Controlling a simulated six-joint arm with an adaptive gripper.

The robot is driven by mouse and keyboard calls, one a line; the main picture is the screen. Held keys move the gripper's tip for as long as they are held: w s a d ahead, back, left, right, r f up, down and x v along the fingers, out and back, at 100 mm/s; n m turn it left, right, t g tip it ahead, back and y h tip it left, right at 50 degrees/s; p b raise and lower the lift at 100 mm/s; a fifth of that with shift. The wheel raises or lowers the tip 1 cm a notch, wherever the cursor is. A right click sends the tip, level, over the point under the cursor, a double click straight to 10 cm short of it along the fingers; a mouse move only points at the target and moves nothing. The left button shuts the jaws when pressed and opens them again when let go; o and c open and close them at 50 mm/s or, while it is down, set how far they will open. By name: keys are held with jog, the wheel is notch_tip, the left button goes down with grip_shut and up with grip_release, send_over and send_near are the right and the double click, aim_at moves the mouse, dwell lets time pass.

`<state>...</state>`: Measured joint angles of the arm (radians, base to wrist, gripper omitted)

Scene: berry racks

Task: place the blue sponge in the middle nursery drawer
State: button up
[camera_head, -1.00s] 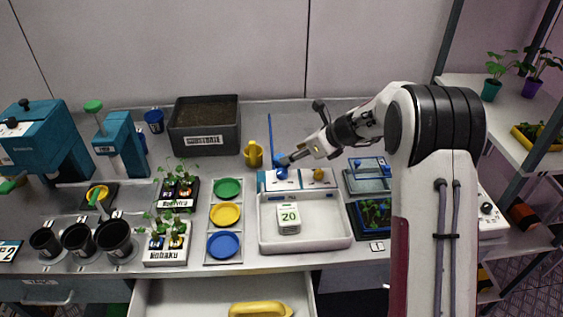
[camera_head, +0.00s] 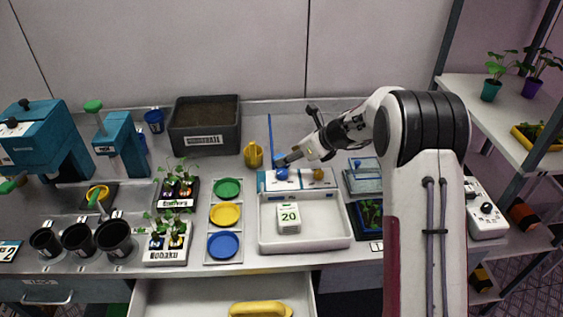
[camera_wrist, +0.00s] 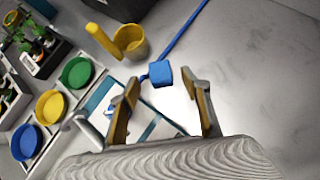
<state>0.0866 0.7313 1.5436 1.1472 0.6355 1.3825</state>
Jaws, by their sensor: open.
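A blue block (camera_wrist: 161,75), which looks like the sponge, lies on the bench between and just beyond my gripper's fingertips (camera_wrist: 163,90) in the wrist view. My gripper is open and I cannot tell whether a finger touches the block. In the head view my gripper (camera_head: 286,161) points down-left beside the blue block (camera_head: 278,158), partly covering it. At the bottom centre an open drawer (camera_head: 180,295) stands out below the bench, with a yellow object (camera_head: 260,310) inside.
A thin blue rod (camera_head: 270,132) runs back from the block. A yellow cup (camera_head: 253,155) stands left of it. In front are a blue-and-white panel (camera_head: 298,180) and a white tray (camera_head: 325,225) holding a box marked 20 (camera_head: 288,218). Coloured dishes (camera_head: 225,214) lie to the left.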

jog(key=shift+x, duration=2.55)
jog(key=c, duration=0.9)
